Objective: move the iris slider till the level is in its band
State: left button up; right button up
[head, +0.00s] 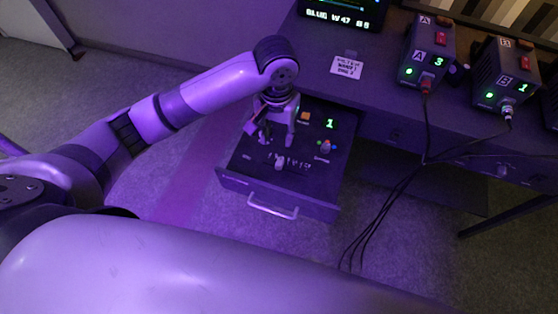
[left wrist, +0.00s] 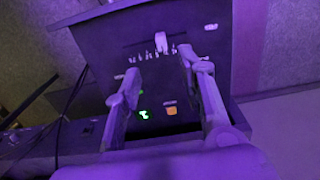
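The slider's pale knob (head: 279,163) stands on a row of tick marks in the open drawer's dark panel (head: 250,165). My right gripper is out of view.
Boxes A (head: 426,52) and B (head: 505,75) stand on the desk with cables hanging down at right. A white note card (head: 347,67) lies by the screen.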

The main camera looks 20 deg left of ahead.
pick_arm(q)
send_over(278, 165)
notch_tip(278, 165, down, 6)
jog(key=r, duration=0.1)
notch_tip(278, 165, down, 10)
jog(key=shift+s+r, duration=0.1)
jog(key=shift+f, duration=0.7)
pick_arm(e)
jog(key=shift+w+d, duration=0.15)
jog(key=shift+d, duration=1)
pick_arm(q)
jog(key=shift+c, duration=0.3)
jog(key=c, duration=0.8)
grip_shut()
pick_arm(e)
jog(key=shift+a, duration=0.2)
